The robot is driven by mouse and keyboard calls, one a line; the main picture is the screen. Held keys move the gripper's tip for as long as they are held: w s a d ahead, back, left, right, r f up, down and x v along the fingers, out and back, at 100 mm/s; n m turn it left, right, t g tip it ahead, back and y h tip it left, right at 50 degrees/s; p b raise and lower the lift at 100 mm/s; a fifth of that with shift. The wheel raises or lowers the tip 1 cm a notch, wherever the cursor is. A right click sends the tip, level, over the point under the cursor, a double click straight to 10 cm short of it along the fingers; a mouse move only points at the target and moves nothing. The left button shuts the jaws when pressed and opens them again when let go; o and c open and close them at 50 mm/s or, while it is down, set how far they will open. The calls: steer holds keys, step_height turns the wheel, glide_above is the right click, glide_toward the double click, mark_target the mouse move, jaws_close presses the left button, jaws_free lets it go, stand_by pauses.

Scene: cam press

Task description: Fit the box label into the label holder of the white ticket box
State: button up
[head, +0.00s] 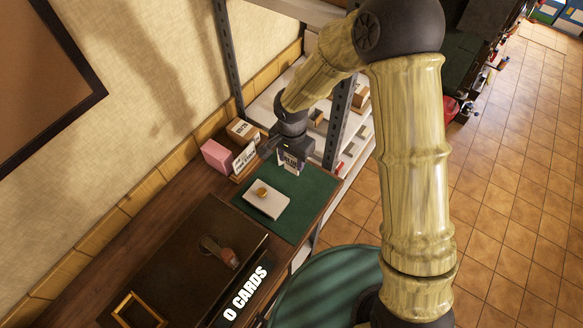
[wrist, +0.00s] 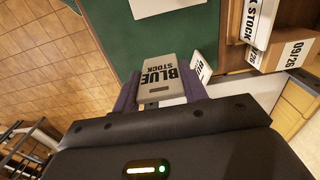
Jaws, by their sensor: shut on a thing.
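In the head view the label (head: 290,161) shows partly, below my gripper (head: 283,154). A flat white piece with a small brass-coloured knob (head: 265,198) lies on the green mat (head: 300,198); its edge shows at the top of the wrist view (wrist: 165,4). I cannot tell whether this is the white ticket box, and no label holder shows clearly. A white piece with partial black lettering (wrist: 202,67) is just right of the held label.
Cardboard boxes (wrist: 293,52) with white printed labels stand beside the mat. A pink box (head: 217,155) is near the wall. A dark cabinet lettered CARDS (head: 246,296) stands at the front. Metal shelving (head: 337,122) rises behind. The mat's right part is clear.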

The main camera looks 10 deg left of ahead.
steer(key=shift+r, duration=1.3)
steer(key=shift+f, duration=0.1)
